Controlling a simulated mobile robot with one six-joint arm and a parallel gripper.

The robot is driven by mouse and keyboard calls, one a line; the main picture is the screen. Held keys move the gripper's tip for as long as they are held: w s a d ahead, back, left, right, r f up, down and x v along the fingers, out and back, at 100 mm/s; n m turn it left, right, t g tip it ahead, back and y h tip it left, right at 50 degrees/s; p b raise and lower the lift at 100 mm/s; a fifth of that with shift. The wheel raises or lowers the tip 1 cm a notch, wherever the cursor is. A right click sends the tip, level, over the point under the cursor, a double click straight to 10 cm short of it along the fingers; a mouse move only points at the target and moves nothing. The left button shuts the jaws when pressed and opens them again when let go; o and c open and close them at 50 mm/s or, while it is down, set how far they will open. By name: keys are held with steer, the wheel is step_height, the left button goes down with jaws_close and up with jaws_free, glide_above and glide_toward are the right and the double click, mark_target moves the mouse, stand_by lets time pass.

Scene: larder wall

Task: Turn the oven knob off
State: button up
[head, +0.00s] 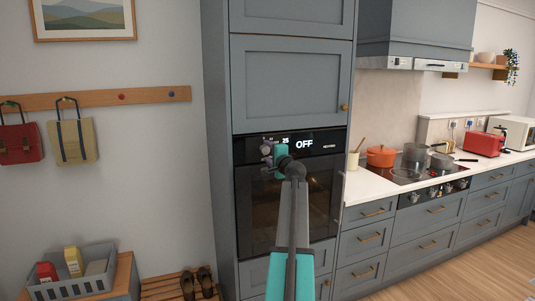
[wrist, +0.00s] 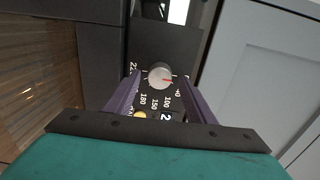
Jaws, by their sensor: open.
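The oven (head: 290,190) is built into the tall blue-grey cabinet, with a black control panel across its top. The panel's display (head: 304,144) reads OFF in large white letters, with smaller figures to its left. My gripper (head: 267,153) is at the panel's left part and hides the knob in the head view. In the wrist view its open fingers (wrist: 162,80) lie on either side of the knob. I cannot tell whether they touch it.
The oven handle area is partly behind my arm. To the right, a counter holds an orange pot (head: 381,156), pans on a hob (head: 408,174) and a red toaster (head: 483,145). At left stand a grey crate (head: 70,288) and a shoe rack (head: 165,288).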

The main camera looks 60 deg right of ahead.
steer(key=b+v, duration=0.2)
steer(key=v, duration=1.1)
steer(key=shift+b, duration=0.4)
steer(key=shift+d+r, duration=0.1)
